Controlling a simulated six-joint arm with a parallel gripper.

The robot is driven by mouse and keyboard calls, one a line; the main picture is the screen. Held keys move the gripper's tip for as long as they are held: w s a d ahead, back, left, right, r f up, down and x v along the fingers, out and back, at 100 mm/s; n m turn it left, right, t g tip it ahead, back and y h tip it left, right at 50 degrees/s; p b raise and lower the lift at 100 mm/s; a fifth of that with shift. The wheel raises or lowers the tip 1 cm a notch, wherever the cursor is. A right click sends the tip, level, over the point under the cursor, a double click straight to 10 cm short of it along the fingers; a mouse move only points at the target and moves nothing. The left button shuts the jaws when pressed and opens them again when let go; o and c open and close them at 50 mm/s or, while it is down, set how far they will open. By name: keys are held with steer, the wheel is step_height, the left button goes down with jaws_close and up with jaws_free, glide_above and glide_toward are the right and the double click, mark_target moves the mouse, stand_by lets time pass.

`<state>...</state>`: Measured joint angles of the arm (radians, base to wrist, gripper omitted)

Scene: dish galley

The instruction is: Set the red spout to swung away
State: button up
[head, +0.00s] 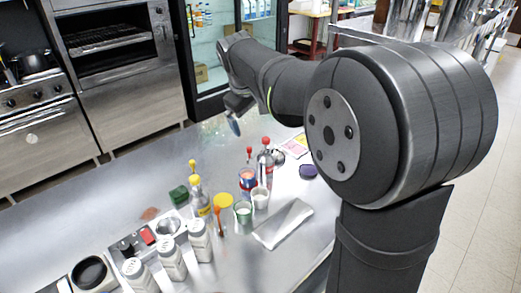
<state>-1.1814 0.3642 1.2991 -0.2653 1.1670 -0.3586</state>
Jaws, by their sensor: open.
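Several red parts show on the steel counter (100,198), and I cannot tell which one is the red spout or how it is turned. A red block (148,236) sits on a small panel at the front left. A thin orange-red upright piece (218,220) stands beside the green-and-white cup. Red tops show on a bottle (265,141) and on a slimmer piece (249,151) behind the cups. My gripper (233,118) is open, above the far part of the counter, behind and apart from all of these. Its fingers are small and partly hidden by my wrist.
Yellow-topped bottles (198,196), white shakers (172,260), a green block (179,195), cups (243,212) and a metal tray (284,224) crowd the near counter. The counter's far left is mostly clear. An oven (113,45) and glass-door fridge stand behind.

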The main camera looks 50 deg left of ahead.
mark_target(249, 148)
steer(key=shift+s+d+r, duration=0.1)
steer(key=shift+s+r, duration=0.1)
steer(key=shift+r, duration=0.3)
steer(key=shift+c, duration=0.4)
steer(key=c, duration=1.3)
steer(key=a+f+m, duration=0.1)
steer(key=f+m, duration=0.2)
steer(key=f, duration=0.1)
steer(key=w+a+f+m, duration=0.1)
steer(key=f+m, duration=0.2)
steer(key=f, duration=0.2)
steer(key=a+f+m+y, duration=0.1)
steer(key=f+m, duration=0.2)
steer(key=f, duration=0.2)
steer(key=shift+w+a+g, duration=0.25)
steer(key=shift+w+g, duration=0.1)
steer(key=shift+g, duration=0.05)
steer(key=shift+r, duration=0.1)
jaws_close()
